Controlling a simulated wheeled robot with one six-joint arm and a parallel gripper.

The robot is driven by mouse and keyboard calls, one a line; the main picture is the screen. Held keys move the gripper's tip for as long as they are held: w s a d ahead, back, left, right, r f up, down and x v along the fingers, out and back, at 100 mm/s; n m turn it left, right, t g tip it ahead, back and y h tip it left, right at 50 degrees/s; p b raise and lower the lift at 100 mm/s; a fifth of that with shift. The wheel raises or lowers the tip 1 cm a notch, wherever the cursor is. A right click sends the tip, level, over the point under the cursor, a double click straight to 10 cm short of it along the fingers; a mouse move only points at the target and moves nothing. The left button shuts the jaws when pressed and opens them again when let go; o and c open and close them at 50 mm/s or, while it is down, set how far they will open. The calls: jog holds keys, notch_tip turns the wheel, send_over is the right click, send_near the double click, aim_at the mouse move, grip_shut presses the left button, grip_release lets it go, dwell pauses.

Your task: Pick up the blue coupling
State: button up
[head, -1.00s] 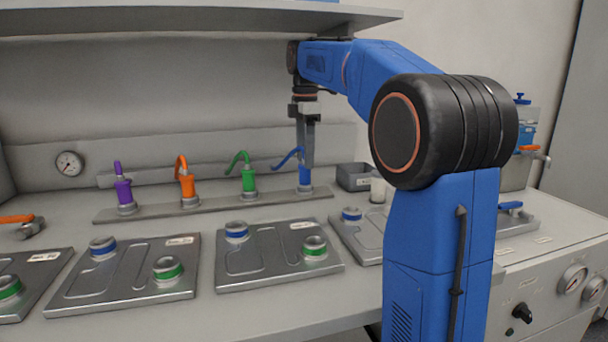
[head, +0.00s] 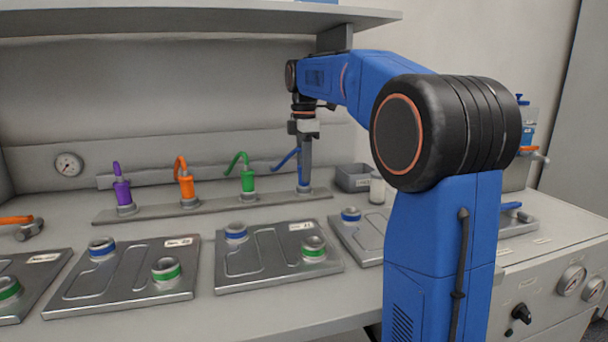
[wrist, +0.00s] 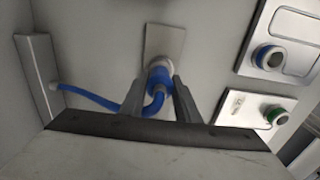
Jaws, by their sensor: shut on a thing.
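The blue coupling (wrist: 160,76) stands upright at the right end of the rail at the back of the bench, with its blue hose (wrist: 95,98) running off to the left in the wrist view. My gripper (head: 304,180) points straight down over it, with the fingers around the coupling's body. In the wrist view, my two fingers (wrist: 158,92) lie on either side of the coupling and are shut on it. In the head view the fingers hide most of the coupling, and only its blue hose (head: 289,157) shows clearly.
Green (head: 248,180), orange (head: 187,184) and purple (head: 122,190) couplings stand to the left on the same rail (head: 220,203). Metal plates with blue and green ringed ports (head: 280,275) lie in front. A grey bin (head: 352,177) and a white cup (head: 378,190) stand close on the right.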

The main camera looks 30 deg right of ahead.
jog(key=shift+r, duration=1.6)
jog(key=shift+s+r, duration=0.2)
jog(key=s+a, duration=0.1)
jog(key=s, duration=0.7)
jog(key=s+a, duration=0.2)
jog(key=s, duration=0.7)
jog(key=shift+s+a, duration=0.15)
jog(key=shift+a, duration=0.15)
jog(key=o, duration=0.4)
grip_shut()
jog(key=shift+r, duration=2.4)
